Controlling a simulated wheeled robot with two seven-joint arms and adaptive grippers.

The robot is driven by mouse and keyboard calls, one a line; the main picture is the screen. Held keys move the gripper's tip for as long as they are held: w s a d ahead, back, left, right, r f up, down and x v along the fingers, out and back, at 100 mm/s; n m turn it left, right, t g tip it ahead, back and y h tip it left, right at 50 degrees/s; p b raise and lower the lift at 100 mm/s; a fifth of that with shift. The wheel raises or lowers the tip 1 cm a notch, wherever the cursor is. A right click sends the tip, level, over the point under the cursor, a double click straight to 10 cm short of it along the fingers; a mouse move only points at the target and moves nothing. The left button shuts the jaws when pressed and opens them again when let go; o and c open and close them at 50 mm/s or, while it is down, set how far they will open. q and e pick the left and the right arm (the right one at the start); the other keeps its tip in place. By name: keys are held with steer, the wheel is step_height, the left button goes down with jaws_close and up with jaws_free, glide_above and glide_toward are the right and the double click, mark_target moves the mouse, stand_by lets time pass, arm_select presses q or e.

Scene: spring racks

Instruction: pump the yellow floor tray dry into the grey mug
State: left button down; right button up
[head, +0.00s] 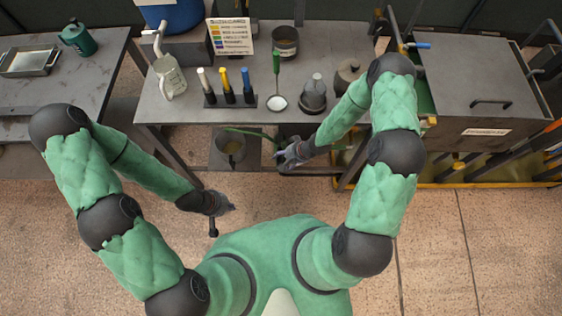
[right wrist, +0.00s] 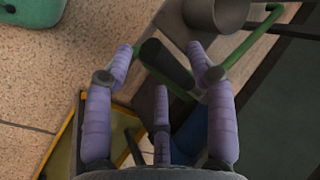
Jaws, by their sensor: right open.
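The grey mug (head: 231,141) stands low in front of the workbench, with yellowish liquid visible inside. A thin green hose (head: 250,132) runs from its rim toward my right gripper. The mug also shows at the top of the right wrist view (right wrist: 218,14). My right gripper (head: 284,153) is open beneath the bench edge. In the right wrist view a dark cylindrical handle (right wrist: 166,64) lies between its spread purple fingers (right wrist: 164,62), not clasped. The yellow floor tray (head: 455,184) lies at the right; its edge shows in the right wrist view (right wrist: 63,140). My left gripper (head: 222,209) hangs clear of things; its fingers are too small to judge.
A grey cabinet (head: 475,90) stands right. Floor before the bench is clear.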

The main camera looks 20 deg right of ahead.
steer(key=shift+x, duration=1)
jaws_close()
steer(key=shift+f, duration=0.1)
